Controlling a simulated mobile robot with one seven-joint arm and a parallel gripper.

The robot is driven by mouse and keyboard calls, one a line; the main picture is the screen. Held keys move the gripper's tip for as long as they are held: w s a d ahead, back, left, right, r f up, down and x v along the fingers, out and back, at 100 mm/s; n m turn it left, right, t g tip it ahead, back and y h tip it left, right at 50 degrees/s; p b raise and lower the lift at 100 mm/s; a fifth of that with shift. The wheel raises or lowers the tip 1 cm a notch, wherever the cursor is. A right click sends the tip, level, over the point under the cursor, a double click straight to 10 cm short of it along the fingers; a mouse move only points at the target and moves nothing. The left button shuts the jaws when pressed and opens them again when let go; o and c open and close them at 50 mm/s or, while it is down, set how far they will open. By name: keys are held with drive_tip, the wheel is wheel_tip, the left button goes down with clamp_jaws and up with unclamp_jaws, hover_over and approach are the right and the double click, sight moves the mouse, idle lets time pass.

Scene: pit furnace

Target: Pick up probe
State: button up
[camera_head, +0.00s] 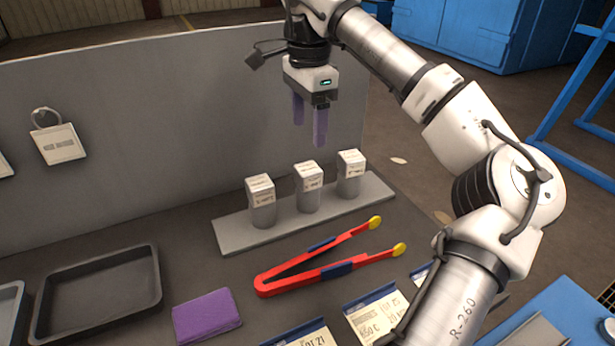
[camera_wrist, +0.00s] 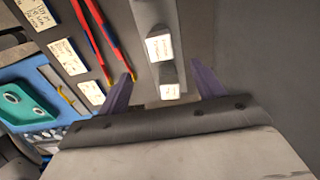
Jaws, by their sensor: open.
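Three grey cylinders with white labelled tops stand upright in a row on a grey strip (camera_head: 235,236): a left one (camera_head: 262,212), a middle one (camera_head: 309,196) and a right one (camera_head: 349,183). No thing is clearly marked as the probe; I cannot tell whether it is one of these. My gripper (camera_head: 309,133) is open and empty, pointing down above the row, apart from the cylinders. In the wrist view the purple fingers of my gripper (camera_wrist: 160,70) are spread, with two labelled tops, one (camera_wrist: 160,48) and another (camera_wrist: 169,91), showing between them.
Red tongs with yellow tips (camera_head: 300,275) lie in front of the strip. A dark tray (camera_head: 95,290) and a purple block (camera_head: 206,316) lie at left. Label cards (camera_head: 377,318) are at the front. A grey panel (camera_head: 150,110) stands behind the row.

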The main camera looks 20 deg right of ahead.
sight(308, 168)
wheel_tip(308, 168, down, 11)
drive_tip(key=shift+r+p, duration=0.2)
drive_tip(key=shift+p, duration=0.3)
drive_tip(key=c, duration=1.2)
drive_tip(key=shift+o, duration=0.2)
drive_tip(key=shift+r, duration=0.15)
wheel_tip(308, 168, up, 28)
drive_tip(key=p, duration=0.7)
